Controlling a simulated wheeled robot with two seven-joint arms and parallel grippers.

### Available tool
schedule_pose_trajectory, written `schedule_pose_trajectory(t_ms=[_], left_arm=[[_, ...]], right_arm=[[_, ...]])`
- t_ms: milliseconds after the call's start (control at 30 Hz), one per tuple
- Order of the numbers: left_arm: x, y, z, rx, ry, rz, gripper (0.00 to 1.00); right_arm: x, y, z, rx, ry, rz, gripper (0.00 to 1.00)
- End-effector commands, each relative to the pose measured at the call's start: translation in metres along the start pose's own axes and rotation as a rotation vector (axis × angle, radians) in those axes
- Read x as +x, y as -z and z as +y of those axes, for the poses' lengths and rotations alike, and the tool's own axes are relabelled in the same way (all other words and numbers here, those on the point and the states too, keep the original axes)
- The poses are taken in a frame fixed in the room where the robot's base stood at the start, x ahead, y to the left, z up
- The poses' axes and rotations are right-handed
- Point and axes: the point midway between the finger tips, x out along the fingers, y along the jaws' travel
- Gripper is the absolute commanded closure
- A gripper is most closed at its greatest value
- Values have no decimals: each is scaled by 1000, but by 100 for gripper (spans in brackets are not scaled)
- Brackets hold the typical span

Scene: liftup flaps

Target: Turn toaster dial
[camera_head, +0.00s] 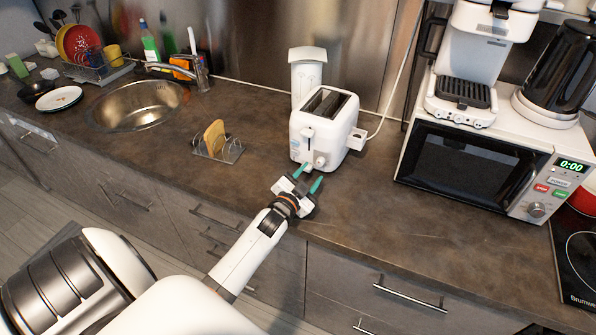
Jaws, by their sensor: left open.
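A white two-slot toaster (326,127) stands upright on the brown counter. Its round dial (320,160) is low on the side facing me, with a lever slot beside it. My left gripper (308,178) is in front of the toaster, just below the dial in the picture. Its two green-tipped fingers are spread apart and hold nothing. The fingertips look close to the dial, but I cannot tell whether they touch it. My right gripper is not in view.
A toast rack (218,152) with a slice of bread stands left of the toaster. A white canister (308,66) is behind it. A microwave (470,165) with a coffee machine (466,70) on top is at right. The sink (137,108) is at left. The counter between toaster and microwave is clear.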

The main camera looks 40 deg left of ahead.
Motion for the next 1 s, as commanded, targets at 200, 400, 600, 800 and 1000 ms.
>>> schedule_pose_trajectory(t_ms=[200,400,600,800,1000], left_arm=[[-49,3,-2,0,1,3,57],[-75,2,-1,-1,0,2,57],[-81,1,0,-1,0,2,57],[-81,1,0,-1,0,2,57],[-81,1,0,-1,0,2,57]], right_arm=[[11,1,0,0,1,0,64],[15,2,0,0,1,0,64],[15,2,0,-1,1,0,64],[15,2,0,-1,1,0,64],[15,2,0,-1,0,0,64]])
